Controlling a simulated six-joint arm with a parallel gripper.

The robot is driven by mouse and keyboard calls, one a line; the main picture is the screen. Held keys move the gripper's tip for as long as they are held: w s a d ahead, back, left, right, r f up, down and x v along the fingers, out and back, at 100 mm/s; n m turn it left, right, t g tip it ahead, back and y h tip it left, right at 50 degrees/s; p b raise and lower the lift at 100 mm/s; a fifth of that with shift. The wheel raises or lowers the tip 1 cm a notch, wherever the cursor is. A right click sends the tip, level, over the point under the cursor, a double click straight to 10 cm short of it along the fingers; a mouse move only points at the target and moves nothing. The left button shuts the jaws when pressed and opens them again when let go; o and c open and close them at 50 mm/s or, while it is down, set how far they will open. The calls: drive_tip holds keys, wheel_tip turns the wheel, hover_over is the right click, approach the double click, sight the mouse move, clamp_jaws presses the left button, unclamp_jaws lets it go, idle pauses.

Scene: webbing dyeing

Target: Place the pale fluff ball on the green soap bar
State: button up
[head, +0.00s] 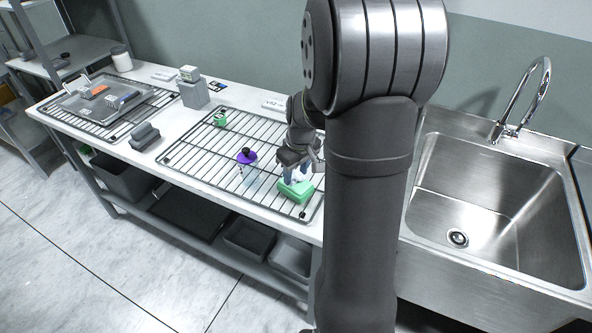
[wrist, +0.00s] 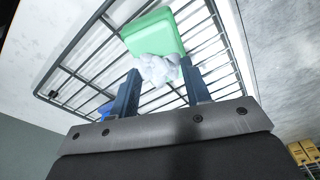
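In the head view the fluff ball (head: 299,177) shows as a small white patch at my gripper (head: 301,170), partly hidden by the fingers. The green soap bar (head: 296,191) lies on the wire rack right under the gripper. In the wrist view the soap bar (wrist: 153,34) is just beyond the fluff ball, which overlaps its edge. I cannot tell whether the two touch.
The wire rack (head: 196,146) also holds a purple-topped bottle (head: 246,158) left of the gripper and a small green block (head: 220,119) farther back. A grey tray (head: 75,105) stands at the far left. A steel sink (head: 470,190) is at the right.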

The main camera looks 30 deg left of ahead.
sight(294, 172)
drive_tip(key=o, duration=0.3)
drive_tip(key=shift+o, duration=0.2)
drive_tip(key=shift+r, duration=0.1)
wheel_tip(294, 172, up, 12)
drive_tip(key=d, duration=0.1)
drive_tip(key=shift+s+d, duration=0.2)
drive_tip(key=shift+s, duration=0.1)
drive_tip(key=f, duration=0.4)
drive_tip(key=a+f, duration=0.1)
drive_tip(key=f, duration=0.7)
drive_tip(key=shift+w+a+f, duration=0.15)
drive_tip(key=shift+w+a, duration=0.05)
drive_tip(key=shift+w, duration=0.05)
wheel_tip(294, 172, up, 3)
drive_tip(key=shift+r, duration=0.6)
